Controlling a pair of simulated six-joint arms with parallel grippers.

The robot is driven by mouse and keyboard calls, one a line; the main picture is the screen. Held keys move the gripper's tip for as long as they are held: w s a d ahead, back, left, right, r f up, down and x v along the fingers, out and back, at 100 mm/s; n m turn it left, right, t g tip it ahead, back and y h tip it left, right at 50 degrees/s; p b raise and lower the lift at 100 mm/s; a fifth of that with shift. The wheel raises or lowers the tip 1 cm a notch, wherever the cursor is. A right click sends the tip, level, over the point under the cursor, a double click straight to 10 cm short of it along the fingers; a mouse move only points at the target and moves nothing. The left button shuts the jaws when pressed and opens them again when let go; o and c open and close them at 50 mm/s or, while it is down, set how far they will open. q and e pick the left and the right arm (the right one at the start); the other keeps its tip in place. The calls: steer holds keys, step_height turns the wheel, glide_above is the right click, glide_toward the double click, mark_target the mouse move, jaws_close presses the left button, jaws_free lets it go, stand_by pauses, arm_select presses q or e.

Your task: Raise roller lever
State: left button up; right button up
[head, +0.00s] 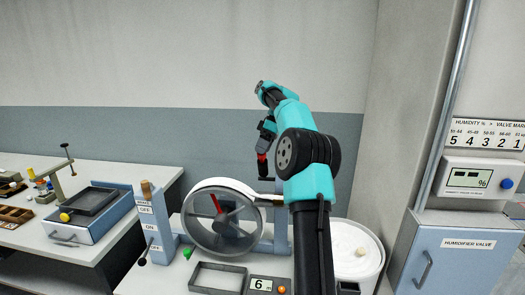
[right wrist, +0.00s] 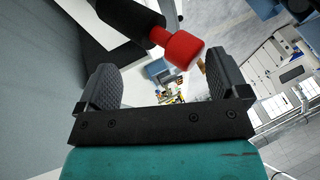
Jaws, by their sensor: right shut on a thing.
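The roller lever's red knob (right wrist: 180,45) sits on a dark rod in the right wrist view, between the two grey finger pads. In the head view a small red part (head: 262,158) shows at the gripper, above the stand behind the drum. My right gripper (head: 264,168) is shut on the lever there; its exact contact is hard to see. The round grey drum (head: 200,232) with a red pointer and a white rim stands on the bench. My left gripper is not in view.
A blue post (head: 168,238) with ON and OFF labels stands left of the drum. A grey tray (head: 217,266) and a small display (head: 262,285) reading 6 lie in front. A white drum-shaped bin (head: 345,240) and a blue humidifier valve cabinet (head: 462,262) stand right.

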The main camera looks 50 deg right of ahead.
steer(key=shift+r, duration=0.65)
steer(key=c, duration=0.6)
steer(key=shift+r, duration=0.85)
steer(key=shift+c, duration=0.2)
steer(key=s+a+r, duration=0.1)
steer(key=s+a, duration=0.8)
steer(key=a, duration=0.4)
steer(key=shift+a+r, duration=0.2)
steer(key=shift+r, duration=0.1)
steer(key=shift+w, duration=0.1)
